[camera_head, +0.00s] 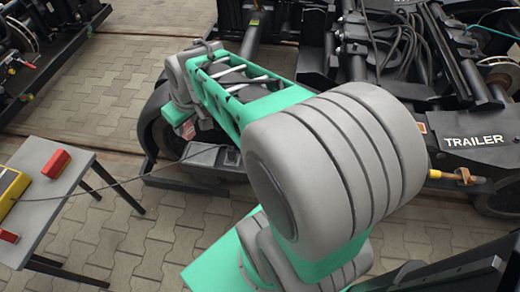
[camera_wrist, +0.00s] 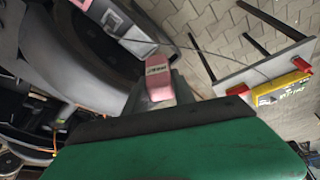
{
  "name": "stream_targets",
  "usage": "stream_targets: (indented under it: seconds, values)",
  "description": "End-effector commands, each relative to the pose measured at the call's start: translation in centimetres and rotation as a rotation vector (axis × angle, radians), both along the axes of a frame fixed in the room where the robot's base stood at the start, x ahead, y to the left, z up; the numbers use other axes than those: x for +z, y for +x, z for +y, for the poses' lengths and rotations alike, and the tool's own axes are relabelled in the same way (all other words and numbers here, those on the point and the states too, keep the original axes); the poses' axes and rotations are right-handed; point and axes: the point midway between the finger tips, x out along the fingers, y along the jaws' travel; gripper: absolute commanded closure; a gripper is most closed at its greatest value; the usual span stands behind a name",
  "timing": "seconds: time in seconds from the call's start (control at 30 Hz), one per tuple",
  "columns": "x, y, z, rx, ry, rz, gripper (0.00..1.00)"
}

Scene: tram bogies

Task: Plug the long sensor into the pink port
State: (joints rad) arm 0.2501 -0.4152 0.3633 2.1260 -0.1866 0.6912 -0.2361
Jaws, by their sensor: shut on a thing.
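My gripper (camera_wrist: 160,92) shows in the wrist view behind its green body and dark edge, at the wheel assembly. A pinkish piece with a small dark label (camera_wrist: 158,74) sits at its jaws. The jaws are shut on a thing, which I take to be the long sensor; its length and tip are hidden. In the head view my gripper (camera_head: 187,130) hangs low at the left, beside the dark wheel. A small pink part (camera_wrist: 82,4) shows at the top edge of the wrist view; I cannot tell if it is the pink port.
A grey table (camera_head: 42,213) at left holds a yellow box (camera_head: 11,187) and red blocks (camera_head: 56,163). A thin cable (camera_head: 105,184) runs from the box towards the bogie, near my gripper. A dark bogie marked TRAILER (camera_head: 474,142) stands at right. Paving (camera_head: 110,110) is open between.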

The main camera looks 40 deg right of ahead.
Motion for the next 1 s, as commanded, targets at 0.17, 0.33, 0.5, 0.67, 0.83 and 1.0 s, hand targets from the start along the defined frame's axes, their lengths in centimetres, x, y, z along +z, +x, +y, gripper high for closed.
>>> stream_targets:
  seconds: [0.17,0.33,0.5,0.67,0.83,1.0]
  values:
    - [-10.3,0.3,-7.5,0.154,0.005,0.004,1.00]
    - [-17.6,-1.0,-14.2,0.314,0.005,0.001,1.00]
    - [-23.1,-3.5,-19.7,0.448,0.002,0.000,1.00]
    - [-25.2,-5.1,-22.0,0.514,0.000,-0.001,1.00]
    - [-25.1,-5.4,-22.4,0.526,-0.002,-0.001,1.00]
    - [-25.1,-5.4,-22.3,0.525,-0.001,-0.001,1.00]
